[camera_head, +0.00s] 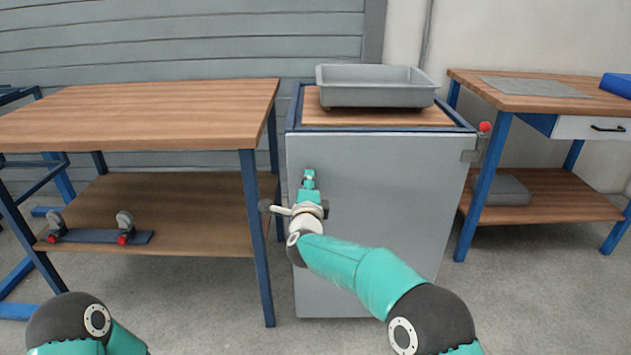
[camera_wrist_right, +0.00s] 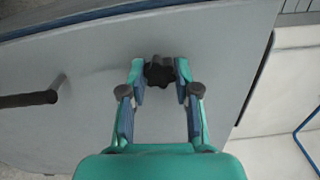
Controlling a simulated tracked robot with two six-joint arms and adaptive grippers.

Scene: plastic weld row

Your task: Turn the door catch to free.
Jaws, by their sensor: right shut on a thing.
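The door catch is a black lobed knob (camera_wrist_right: 159,72) on the flat grey door, seen in the wrist view. My right gripper (camera_wrist_right: 160,76) has one fingertip on each side of the knob and is shut on it. In the head view the right gripper (camera_head: 308,178) is at the upper left of the grey cabinet door (camera_head: 390,205) and hides the knob. The door looks closed. How far the knob is turned cannot be told. My left arm shows only at the bottom left corner; its gripper is out of view.
A dark bar handle (camera_wrist_right: 28,99) stands out from the door in the wrist view. A grey tray (camera_head: 375,95) sits on the cabinet. A red ball knob (camera_head: 485,127) is at its right side. Wooden benches (camera_head: 140,115) stand left and right (camera_head: 520,98).

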